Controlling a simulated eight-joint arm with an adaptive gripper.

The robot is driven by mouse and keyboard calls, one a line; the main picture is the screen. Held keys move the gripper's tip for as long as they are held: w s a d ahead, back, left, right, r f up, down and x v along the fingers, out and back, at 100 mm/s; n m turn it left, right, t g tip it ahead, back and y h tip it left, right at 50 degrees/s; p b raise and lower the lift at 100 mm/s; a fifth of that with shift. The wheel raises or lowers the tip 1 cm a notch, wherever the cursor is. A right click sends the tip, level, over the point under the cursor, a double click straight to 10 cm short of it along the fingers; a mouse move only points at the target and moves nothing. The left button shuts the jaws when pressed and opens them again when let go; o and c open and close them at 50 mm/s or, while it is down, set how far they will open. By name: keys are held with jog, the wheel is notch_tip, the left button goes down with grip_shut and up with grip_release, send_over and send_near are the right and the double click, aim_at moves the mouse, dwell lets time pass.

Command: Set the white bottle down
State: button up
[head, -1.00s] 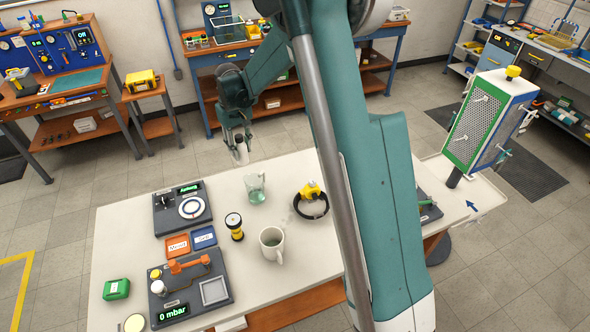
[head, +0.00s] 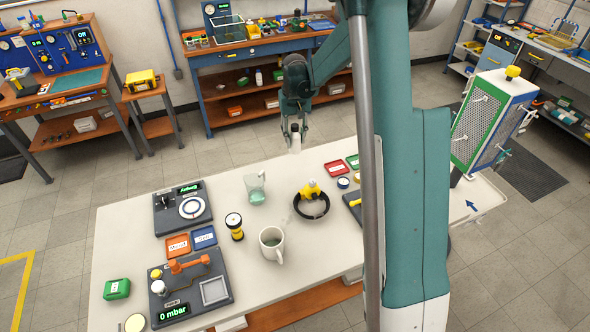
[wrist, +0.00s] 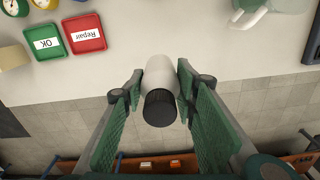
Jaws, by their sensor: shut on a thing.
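The white bottle (head: 295,146) hangs in my gripper (head: 294,131) at the far edge of the white table (head: 130,235). In the wrist view the bottle (wrist: 160,75) shows with its dark ribbed cap (wrist: 160,108) toward the camera. The two green finger pads of my gripper (wrist: 160,88) close on it from both sides. The bottle overlaps the table edge in that view. I cannot tell how high its base is above the table.
Green OK (wrist: 46,41) and red Repair (wrist: 84,33) trays lie to the left in the wrist view. A glass beaker (head: 255,188), a black ring with a yellow part (head: 311,205) and a mug (head: 271,243) stand on the table. The far strip between beaker and trays looks clear.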

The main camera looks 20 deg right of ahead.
aim_at(295, 149)
jog(key=shift+f, duration=0.1)
dwell(0.3)
jog(key=shift+f, duration=3)
jog(key=shift+f, duration=0.15)
jog(key=shift+f, duration=1.75)
jog(key=shift+f, duration=0.1)
jog(key=o, duration=0.5)
jog(key=shift+f, duration=0.1)
jog(key=o, duration=0.4)
jog(key=shift+o, duration=0.2)
jog(key=shift+r, duration=0.2)
